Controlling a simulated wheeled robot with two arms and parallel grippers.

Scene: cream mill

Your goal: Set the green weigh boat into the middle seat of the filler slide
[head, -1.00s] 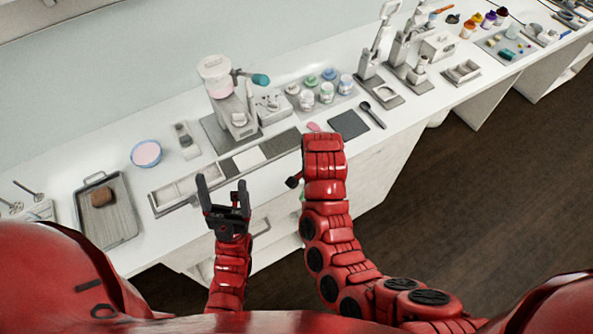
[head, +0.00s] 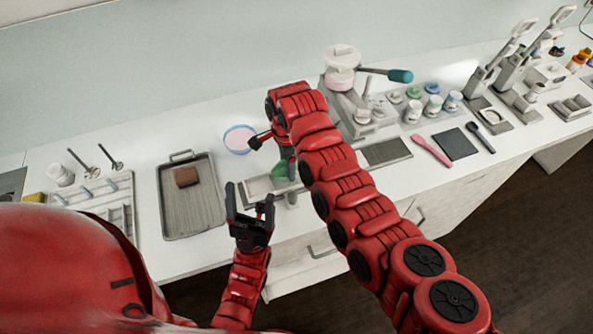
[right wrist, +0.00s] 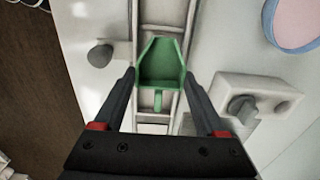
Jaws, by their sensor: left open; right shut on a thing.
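The green weigh boat (head: 280,171) is in my right gripper (head: 284,160). In the right wrist view the boat (right wrist: 161,62) sits between the two fingers, over the rails of the filler slide (right wrist: 137,20). I cannot tell whether it touches the slide. In the head view the slide's left end (head: 252,196) shows as a pale frame, and a grey panel (head: 385,152) shows at its right. My right arm hides the slide's middle part. My left gripper (head: 250,203) is open and empty, in front of the counter's edge.
A grey tray (head: 205,215) with a brown block (head: 187,177) lies left of the slide. A pink-filled bowl (head: 239,139) stands behind it. The mill (head: 350,100) stands behind on the right. A pink spatula (head: 430,149) and a dark mat (head: 455,144) lie further right.

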